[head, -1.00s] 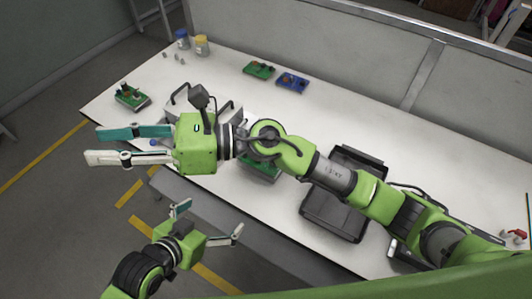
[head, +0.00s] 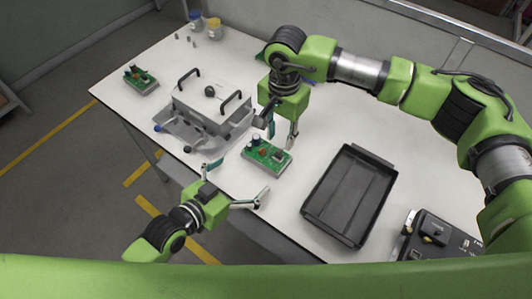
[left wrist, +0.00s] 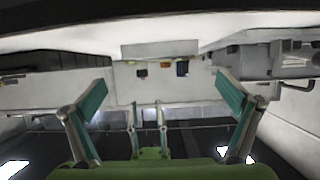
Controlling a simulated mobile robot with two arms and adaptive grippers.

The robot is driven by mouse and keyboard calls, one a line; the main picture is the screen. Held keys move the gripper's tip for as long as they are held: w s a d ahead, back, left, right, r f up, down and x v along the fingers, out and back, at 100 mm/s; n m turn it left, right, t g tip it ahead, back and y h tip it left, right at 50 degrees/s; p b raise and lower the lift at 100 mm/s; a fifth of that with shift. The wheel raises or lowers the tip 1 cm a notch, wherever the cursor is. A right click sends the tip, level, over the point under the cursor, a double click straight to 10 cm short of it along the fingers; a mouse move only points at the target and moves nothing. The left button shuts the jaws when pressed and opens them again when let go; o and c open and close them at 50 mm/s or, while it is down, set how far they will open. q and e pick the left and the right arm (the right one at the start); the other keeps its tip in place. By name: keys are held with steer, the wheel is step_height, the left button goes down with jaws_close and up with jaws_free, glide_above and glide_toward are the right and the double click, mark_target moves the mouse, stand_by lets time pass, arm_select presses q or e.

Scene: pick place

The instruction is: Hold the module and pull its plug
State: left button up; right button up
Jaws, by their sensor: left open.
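The module, a green circuit board (head: 273,163) with a dark round part and other small parts, lies on the white table near its front edge. I cannot make out which part is the plug. My right gripper (head: 281,137) points down at the module's back edge, fingers apart; I see nothing held, and contact is unclear. My left gripper (head: 238,180) is wide open and empty in front of the table edge, facing the module from the near side. In the left wrist view its teal fingers (left wrist: 162,85) stand far apart; smaller fingers and board details between them are unclear.
A grey metal box with handles (head: 207,97) stands left of the module. An empty black tray (head: 309,205) lies to the right, with a dark device (head: 440,236) beyond. Another green board (head: 143,86) lies at far left. Jars (head: 214,30) stand at the back.

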mark_target(261, 161)
arm_select(q)
steer(key=x, duration=1)
steer(key=shift+w+d+f, duration=0.15)
steer(key=c, duration=1.3)
arm_select(e)
steer(key=m, duration=0.1)
steer(key=r+m, duration=0.1)
steer(key=m, duration=0.1)
steer(key=shift+m, duration=0.3)
steer(key=shift+c, duration=0.4)
step_height(261, 161, down, 8)
steer(key=m, duration=1.4)
steer(key=shift+f, duration=0.1)
